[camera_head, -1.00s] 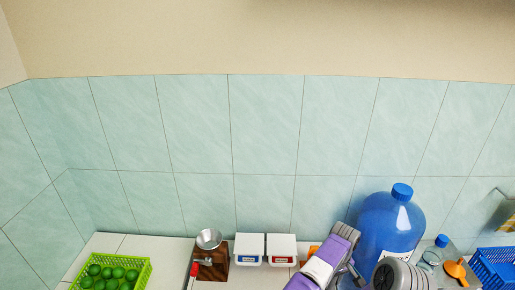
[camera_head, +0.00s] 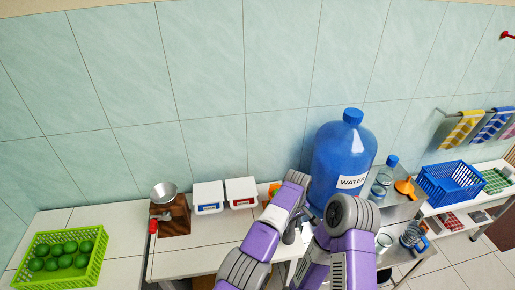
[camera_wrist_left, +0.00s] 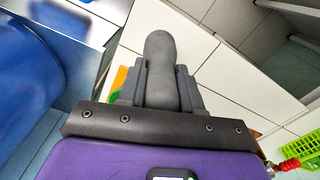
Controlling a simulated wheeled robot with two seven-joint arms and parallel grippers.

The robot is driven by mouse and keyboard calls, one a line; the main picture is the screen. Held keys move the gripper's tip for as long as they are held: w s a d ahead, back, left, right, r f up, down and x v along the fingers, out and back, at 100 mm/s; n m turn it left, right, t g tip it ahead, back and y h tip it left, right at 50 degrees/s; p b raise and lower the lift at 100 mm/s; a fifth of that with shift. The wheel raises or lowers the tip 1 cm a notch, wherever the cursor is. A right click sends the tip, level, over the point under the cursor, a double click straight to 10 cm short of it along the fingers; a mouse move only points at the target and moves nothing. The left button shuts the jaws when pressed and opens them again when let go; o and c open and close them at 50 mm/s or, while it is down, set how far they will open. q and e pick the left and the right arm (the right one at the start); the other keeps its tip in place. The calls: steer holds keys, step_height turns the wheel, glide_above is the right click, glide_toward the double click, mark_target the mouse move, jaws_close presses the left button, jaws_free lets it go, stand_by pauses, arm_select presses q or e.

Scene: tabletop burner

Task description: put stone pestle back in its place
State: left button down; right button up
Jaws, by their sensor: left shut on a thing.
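The stone pestle (camera_wrist_left: 162,70) is a smooth dark grey rod with a rounded end. In the left wrist view it stands out between the two fingers of my left gripper (camera_wrist_left: 160,88), which is shut on it. Its other end is hidden by the gripper. In the head view my left gripper (camera_head: 291,233) is a small dark shape above the white counter's front, left of the big blue water bottle (camera_head: 343,155). I see no mortar or holder clearly. My right forearm shows, but its gripper does not.
A grinder with a metal bowl (camera_head: 164,192), two white boxes (camera_head: 208,197) (camera_head: 240,192) and a green basket of limes (camera_head: 62,255) are on the left. A glass bottle (camera_head: 382,180) and a blue crate (camera_head: 450,183) are on the right. Bare counter (camera_head: 205,258) lies in front of the boxes.

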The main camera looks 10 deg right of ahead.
arm_select(q)
steer(key=w+a+r+n, duration=0.1)
steer(key=w+a+r, duration=0.3)
steer(key=a, duration=0.5)
steer(key=s+a+r+n, duration=0.1)
steer(key=a, duration=1.1)
steer(key=s+a+r+n, duration=0.1)
steer(key=a+n, duration=0.1)
steer(key=a, duration=1)
steer(key=shift+s+a+r, duration=0.35)
steer(key=shift+s+a, duration=0.05)
step_height(320, 180, down, 8)
steer(key=shift+f, duration=0.5)
steer(key=shift+c, duration=0.6)
jaws_free()
